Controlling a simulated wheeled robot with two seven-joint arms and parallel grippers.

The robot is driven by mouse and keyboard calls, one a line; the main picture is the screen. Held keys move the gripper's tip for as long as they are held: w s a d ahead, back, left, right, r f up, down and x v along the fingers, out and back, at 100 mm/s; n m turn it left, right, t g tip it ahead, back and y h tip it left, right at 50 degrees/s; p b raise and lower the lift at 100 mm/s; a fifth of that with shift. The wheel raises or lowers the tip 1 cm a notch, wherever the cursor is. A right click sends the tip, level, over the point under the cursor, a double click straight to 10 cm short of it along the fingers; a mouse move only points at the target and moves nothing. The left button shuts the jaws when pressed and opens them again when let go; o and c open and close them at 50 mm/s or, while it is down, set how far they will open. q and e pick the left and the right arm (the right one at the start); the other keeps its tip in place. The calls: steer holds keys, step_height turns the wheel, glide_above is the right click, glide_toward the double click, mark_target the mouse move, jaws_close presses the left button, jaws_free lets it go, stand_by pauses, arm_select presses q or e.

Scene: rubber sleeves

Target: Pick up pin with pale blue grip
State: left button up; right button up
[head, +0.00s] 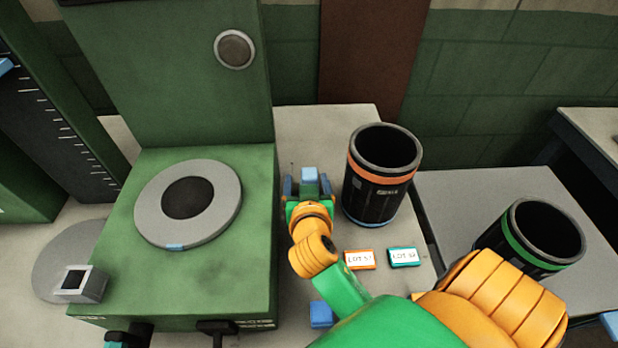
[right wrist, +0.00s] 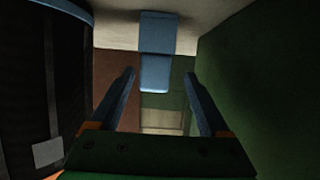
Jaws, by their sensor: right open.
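A pin with a pale blue grip (head: 309,174) stands on the grey bench between the green machine and the orange-banded bin. Only its block-like grip shows; the shaft is hidden. In the right wrist view the blue grip (right wrist: 156,72) lies between and slightly beyond the finger tips. My right gripper (head: 308,188) is open, with a blue finger on either side of the grip, and I see no clear contact. The right wrist view shows both fingers (right wrist: 160,80) spread apart. My left gripper is not in view.
The green machine (head: 255,215) with a grey ring (head: 225,212) stands close left. A black bin with an orange band (head: 372,178) stands close right; a green-banded bin (head: 515,250) is farther right. Two lot labels (head: 359,260) and another blue block (head: 321,313) lie nearer.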

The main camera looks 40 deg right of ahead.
mark_target(309, 172)
steer(key=x, duration=0.2)
steer(key=p+x, duration=0.1)
steer(key=x, duration=0.1)
steer(key=shift+d+f, duration=0.1)
steer(key=shift+d, duration=0.35)
steer(key=shift+w+d+f, duration=0.15)
steer(key=shift+w+f, duration=0.05)
steer(key=shift+w, duration=0.15)
steer(key=shift+s, duration=0.1)
jaws_close()
